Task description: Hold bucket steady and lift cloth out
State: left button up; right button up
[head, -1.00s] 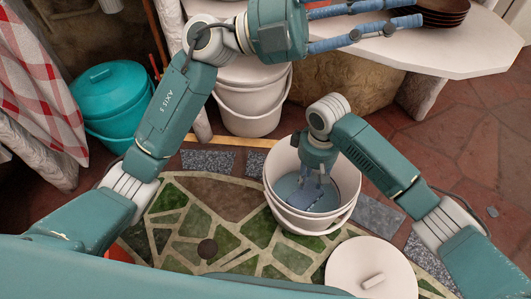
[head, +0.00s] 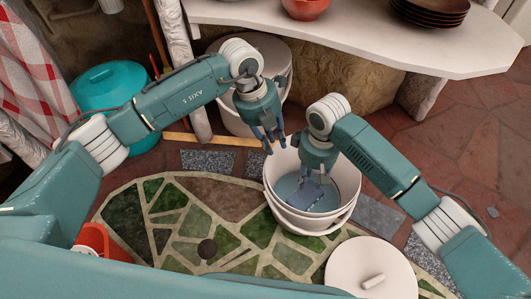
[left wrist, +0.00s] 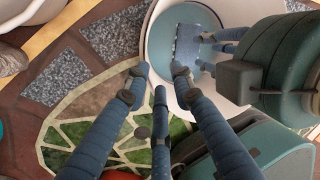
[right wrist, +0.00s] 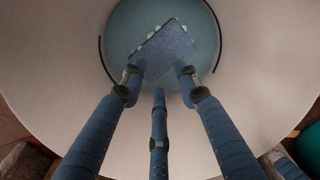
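A white bucket (head: 348,182) stands upright on the floor, with bluish water inside. A blue cloth (right wrist: 165,50) with pale bubbles along its edges lies in the water; it also shows in the left wrist view (left wrist: 188,46). My right gripper (head: 312,180) points down inside the bucket over the cloth. In the right wrist view its fingers (right wrist: 160,80) are spread at the cloth's near edge; whether they touch it I cannot tell. My left gripper (head: 270,143) is open and empty by the bucket's far left rim, fingers pointing down; contact with the rim is unclear.
A white lid (head: 372,270) lies to the front right of the bucket. A second, lidded white bucket (head: 235,118) stands behind, under a white counter (head: 440,50) with bowls. A teal container (head: 112,92) and an orange object (head: 92,238) are at left. The mosaic floor is mostly clear.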

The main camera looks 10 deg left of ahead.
aim_at(269, 175)
pick_arm(q)
jog(key=s+f, duration=0.1)
jog(key=f, duration=0.3)
jog(key=s+f+m+y, duration=0.1)
jog(key=f, duration=0.2)
jog(key=s+f+y, duration=0.1)
jog(key=s+f, duration=0.1)
jog(key=f, duration=0.2)
jog(key=shift+s+a+f+m+g, duration=0.1)
jog(key=shift+a+f+m+g, duration=0.2)
jog(key=shift+a+f+g, duration=0.1)
jog(key=shift+r, duration=0.1)
grip_shut()
